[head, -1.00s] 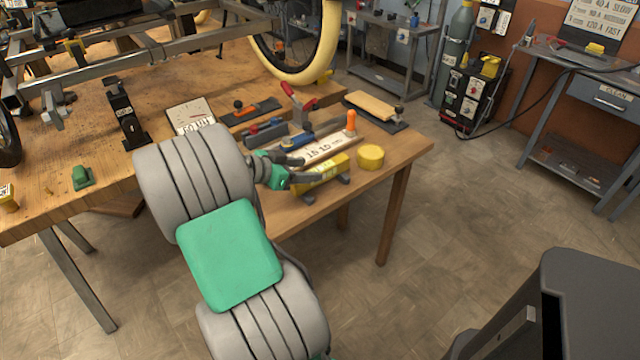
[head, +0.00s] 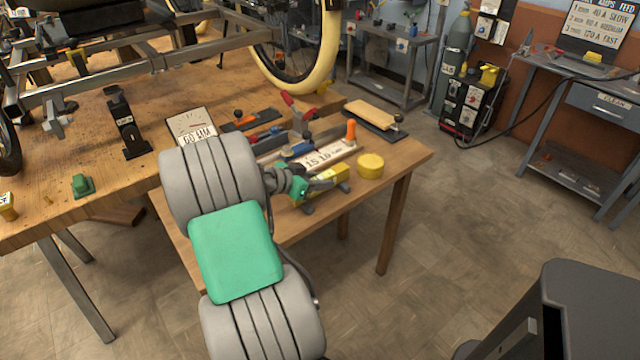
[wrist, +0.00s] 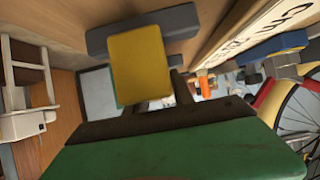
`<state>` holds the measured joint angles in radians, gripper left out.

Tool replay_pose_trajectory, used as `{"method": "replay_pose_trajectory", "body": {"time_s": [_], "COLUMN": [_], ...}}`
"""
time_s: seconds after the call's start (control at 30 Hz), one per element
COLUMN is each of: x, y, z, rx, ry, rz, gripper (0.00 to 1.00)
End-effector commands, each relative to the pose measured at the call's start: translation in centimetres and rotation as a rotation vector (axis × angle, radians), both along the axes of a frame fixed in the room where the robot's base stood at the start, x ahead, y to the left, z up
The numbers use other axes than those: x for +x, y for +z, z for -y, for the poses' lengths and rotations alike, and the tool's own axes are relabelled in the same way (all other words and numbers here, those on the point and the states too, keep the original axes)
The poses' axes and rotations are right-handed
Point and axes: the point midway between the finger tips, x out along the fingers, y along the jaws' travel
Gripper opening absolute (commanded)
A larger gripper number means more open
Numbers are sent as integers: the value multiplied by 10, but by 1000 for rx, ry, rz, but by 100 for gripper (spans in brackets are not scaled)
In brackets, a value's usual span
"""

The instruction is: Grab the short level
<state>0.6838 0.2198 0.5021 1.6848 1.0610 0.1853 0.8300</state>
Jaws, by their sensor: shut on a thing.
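The short level is a yellow block (head: 338,179) with a pale label, low at the front edge of the wooden bench, beside grey feet. In the wrist view its yellow end face (wrist: 138,66) is straight ahead, with a grey bar behind it. My gripper (head: 318,184) is at the level and shut on it; the fingers hide part of the body. Whether the level touches the grey feet or is lifted off them cannot be told.
A white-labelled long board (head: 325,156) lies just behind. A round yellow tin (head: 370,165) stands close to the right. An orange-handled tool (head: 351,131) and red-handled clamp (head: 291,104) are farther back.

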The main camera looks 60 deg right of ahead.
Motion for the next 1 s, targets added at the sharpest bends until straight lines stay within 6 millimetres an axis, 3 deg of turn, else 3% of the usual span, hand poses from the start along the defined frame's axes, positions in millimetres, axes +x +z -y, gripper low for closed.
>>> {"method": "replay_pose_trajectory", "body": {"time_s": [0.3,0.83,1.0], "x": [0,0,0], "y": [0,2,16], "z": [0,0,0], "rx": [0,-2,-3], "ry": [0,-1,-1], "rz": [0,1,3], "gripper": [0,0,0]}}
